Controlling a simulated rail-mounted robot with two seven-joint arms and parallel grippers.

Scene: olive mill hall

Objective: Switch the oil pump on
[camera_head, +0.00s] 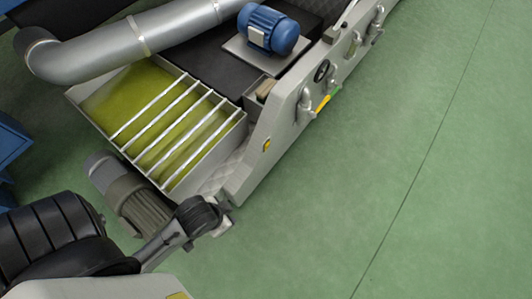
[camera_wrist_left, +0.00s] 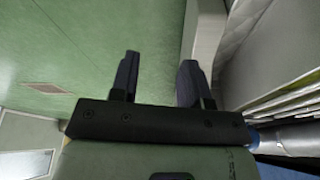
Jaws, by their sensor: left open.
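No part is clearly marked as the oil pump or its switch. A blue motor (camera_head: 268,28) sits on top of the machine, and a grey ribbed motor (camera_head: 133,200) lies beside the tray at its lower left. The machine's grey side panel (camera_head: 285,120) carries a small yellow-and-dark fitting (camera_head: 267,145), a round black dial (camera_head: 322,70) and a yellow-green handle (camera_head: 324,104). My left gripper is near the panel's lower end in the head view, its jaws not clear there. In the left wrist view my left gripper (camera_wrist_left: 160,78) is open and empty, with green floor beyond. My right gripper is not in view.
A tray (camera_head: 78,96) of green-yellow paste under white bars is beside the panel. A large silver pipe (camera_head: 95,55) crosses the upper left. A blue object (camera_head: 12,145) stands at the left edge. Green floor (camera_head: 400,190) is clear on the right.

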